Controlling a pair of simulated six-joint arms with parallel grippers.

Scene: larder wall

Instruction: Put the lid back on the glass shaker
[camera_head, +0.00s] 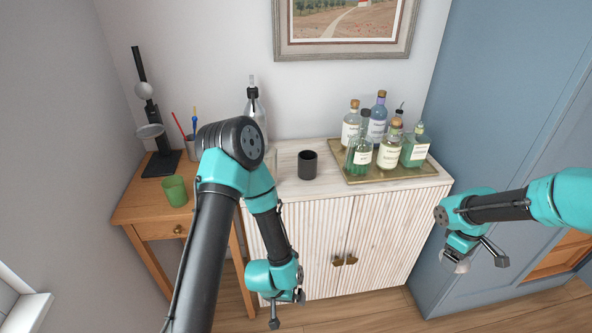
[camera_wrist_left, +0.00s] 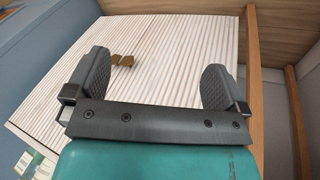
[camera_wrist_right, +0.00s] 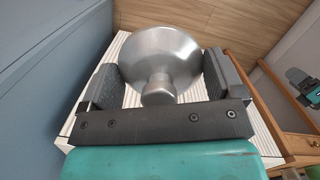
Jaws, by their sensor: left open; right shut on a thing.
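My right gripper (camera_head: 474,256) is shut on a silvery metal lid (camera_wrist_right: 155,52), a flared dome with a small rounded cap. The lid (camera_head: 455,262) shows only partly in the head view, held out to the right of the cabinet, low beside the blue wall. A dark, open cylindrical cup (camera_head: 307,166) stands upright on the cabinet top. My left gripper (camera_head: 287,310) is open and empty, low in front of the cabinet doors.
A tray (camera_head: 357,176) of several bottles stands on the cabinet's right side. A clear bottle (camera_head: 262,115) stands behind my left arm. A green cup (camera_head: 175,191), a pen holder and a black stand (camera_head: 160,164) are on the wooden desk at left. Cabinet top around the dark cup looks free.

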